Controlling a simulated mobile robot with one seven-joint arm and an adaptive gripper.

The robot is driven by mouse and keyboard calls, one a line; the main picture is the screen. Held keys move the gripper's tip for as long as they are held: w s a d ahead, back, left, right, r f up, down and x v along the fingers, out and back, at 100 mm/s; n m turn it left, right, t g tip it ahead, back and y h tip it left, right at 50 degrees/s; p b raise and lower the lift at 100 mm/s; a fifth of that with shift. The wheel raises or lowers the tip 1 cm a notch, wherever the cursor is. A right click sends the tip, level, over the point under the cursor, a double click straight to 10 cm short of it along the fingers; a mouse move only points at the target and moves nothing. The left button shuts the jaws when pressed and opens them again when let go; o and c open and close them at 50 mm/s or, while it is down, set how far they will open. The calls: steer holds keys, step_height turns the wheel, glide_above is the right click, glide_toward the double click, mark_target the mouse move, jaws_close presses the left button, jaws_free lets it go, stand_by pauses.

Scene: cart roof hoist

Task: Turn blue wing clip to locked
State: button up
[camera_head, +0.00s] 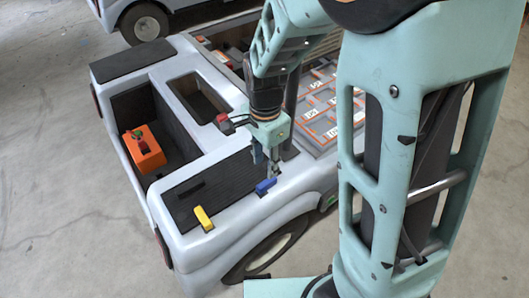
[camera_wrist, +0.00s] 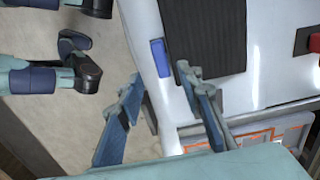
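The blue wing clip (camera_head: 265,186) sits on the pale grey cart's top, near its rounded edge and beside a dark ribbed panel (camera_head: 228,182). In the wrist view the clip (camera_wrist: 160,58) is a blue bar lying lengthwise, left of the dark panel (camera_wrist: 203,25). My gripper (camera_head: 268,168) points down close to the clip. In the wrist view its two fingers (camera_wrist: 160,76) are spread apart, with the clip showing just beyond the gap between the tips. Nothing shows between the fingers. I cannot tell whether a finger touches the clip. No lock marking is readable.
A yellow clip (camera_head: 203,218) sits on the cart's front edge. An orange box (camera_head: 145,148) lies in an open recess. A red-ended part (camera_head: 222,118) stands on the cart near my wrist. A tray with orange-outlined compartments (camera_head: 330,105) lies behind. Floor (camera_head: 60,200) left is clear.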

mark_target(265, 183)
step_height(265, 183, down, 10)
steer(key=b, duration=0.3)
steer(key=shift+r, duration=0.2)
jaws_close()
